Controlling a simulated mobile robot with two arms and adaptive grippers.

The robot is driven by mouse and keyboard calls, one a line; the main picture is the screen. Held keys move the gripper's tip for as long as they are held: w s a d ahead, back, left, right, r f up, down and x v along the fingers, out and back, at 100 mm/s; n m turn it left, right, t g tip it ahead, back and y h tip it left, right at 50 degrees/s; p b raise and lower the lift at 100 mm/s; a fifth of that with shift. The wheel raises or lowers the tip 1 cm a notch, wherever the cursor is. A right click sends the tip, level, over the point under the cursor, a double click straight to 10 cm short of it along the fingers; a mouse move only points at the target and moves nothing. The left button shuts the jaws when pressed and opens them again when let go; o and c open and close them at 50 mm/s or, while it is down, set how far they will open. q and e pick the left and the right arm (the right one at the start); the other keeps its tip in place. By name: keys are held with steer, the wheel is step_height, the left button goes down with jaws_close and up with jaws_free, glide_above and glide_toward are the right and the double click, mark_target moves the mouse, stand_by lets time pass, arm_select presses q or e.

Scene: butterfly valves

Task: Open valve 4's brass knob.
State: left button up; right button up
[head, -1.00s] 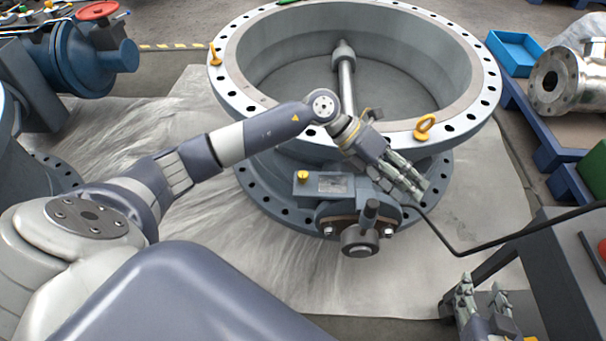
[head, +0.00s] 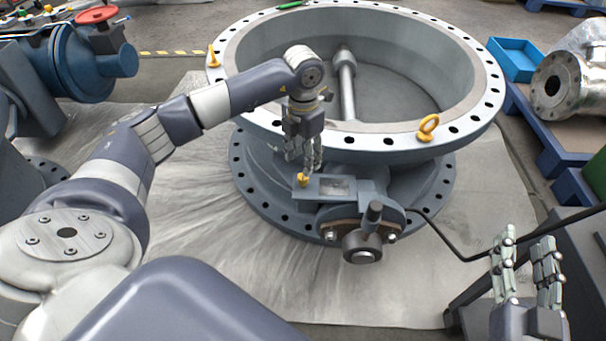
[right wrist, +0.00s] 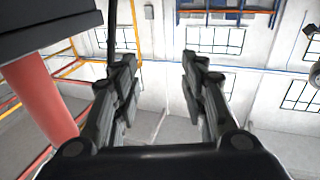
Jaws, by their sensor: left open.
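The large grey butterfly valve (head: 400,195) stands on a pale sheet in the middle of the head view. A small brass knob (head: 303,179) sits at the left end of the flat bracket (head: 345,187) on its front. My left gripper (head: 309,168) points down just above and behind the knob, its fingers open and close to it; I cannot tell whether they touch. My right gripper (head: 528,262) is at the lower right with its fingers pointing up, open and empty. The right wrist view also shows its spread fingers (right wrist: 160,75) with nothing between them. No valve number is readable.
A dark lever-like stub (head: 373,212) stands right of the bracket. Yellow eyebolts (head: 428,124) rise from the upper flange. A blue bin (head: 515,58) and a metal pipe fitting (head: 568,80) are at the upper right.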

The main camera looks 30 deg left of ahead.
mark_target(303, 176)
arm_select(q)
step_height(303, 176, down, 6)
steer(key=shift+r+b, duration=0.1)
steer(key=shift+b, duration=0.6)
steer(key=shift+f, duration=0.3)
arm_select(e)
step_height(303, 176, up, 8)
steer(key=s+t+y, duration=0.1)
steer(key=s+t, duration=0.1)
steer(key=t, duration=0.3)
steer(key=shift+a+y, duration=0.3)
steer(key=shift+y, duration=0.1)
steer(key=shift+r, duration=0.1)
arm_select(q)
jaws_close()
